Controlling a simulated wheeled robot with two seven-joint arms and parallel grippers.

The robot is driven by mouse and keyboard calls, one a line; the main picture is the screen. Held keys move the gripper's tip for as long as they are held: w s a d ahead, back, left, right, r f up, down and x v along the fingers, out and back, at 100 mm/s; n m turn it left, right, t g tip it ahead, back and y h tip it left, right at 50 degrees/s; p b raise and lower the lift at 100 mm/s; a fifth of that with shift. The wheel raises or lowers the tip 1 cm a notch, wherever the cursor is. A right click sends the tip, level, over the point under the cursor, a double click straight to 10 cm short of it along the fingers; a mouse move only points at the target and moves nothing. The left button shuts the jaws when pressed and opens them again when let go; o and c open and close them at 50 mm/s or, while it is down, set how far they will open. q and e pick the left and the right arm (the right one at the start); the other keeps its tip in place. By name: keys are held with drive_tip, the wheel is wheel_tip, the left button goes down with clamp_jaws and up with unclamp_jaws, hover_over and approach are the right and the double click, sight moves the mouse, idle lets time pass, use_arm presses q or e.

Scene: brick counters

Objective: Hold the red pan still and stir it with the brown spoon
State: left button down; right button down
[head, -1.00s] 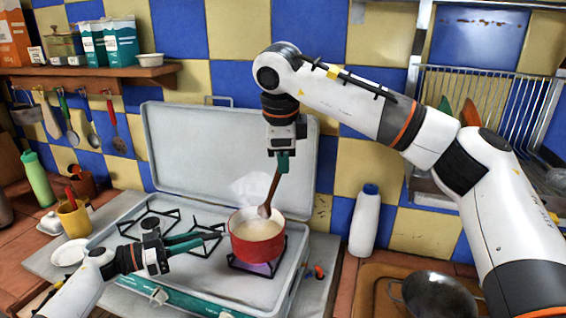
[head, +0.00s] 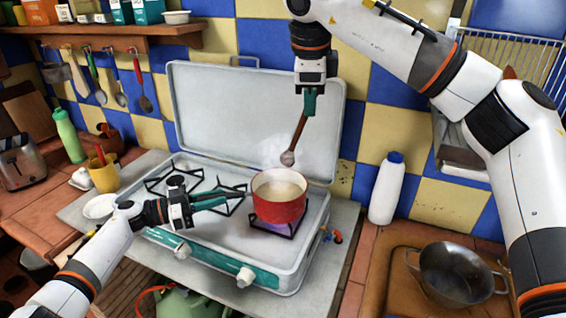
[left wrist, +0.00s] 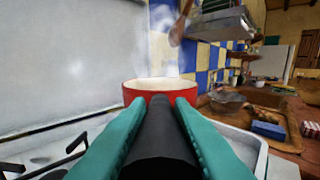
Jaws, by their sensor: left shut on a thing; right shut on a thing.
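The red pan (head: 279,207) holds pale, creamy contents and stands on the right burner of the camping stove (head: 262,268), with a bluish glow under it. My left gripper (head: 222,200) is shut on the pan's dark handle (left wrist: 160,140), which runs between the teal fingers in the left wrist view. The pan (left wrist: 158,93) is straight ahead there. My right gripper (head: 310,102) is shut on the top of the brown spoon (head: 298,136). The spoon hangs tilted, its bowl end above and slightly behind the pan, clear of it. It also shows in the left wrist view (left wrist: 179,28).
The stove's raised lid (head: 225,115) stands behind the pan. A white bottle (head: 387,190) and a metal wok (head: 455,272) are to the right. A yellow mug (head: 104,174) and a white plate (head: 99,206) are to the left.

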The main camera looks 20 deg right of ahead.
idle(0.3)
use_arm(q)
drive_tip(key=c, duration=1.2)
unclamp_jaws()
drive_tip(key=s+a, duration=0.1)
drive_tip(key=a, duration=1.1)
drive_tip(key=shift+s, duration=0.2)
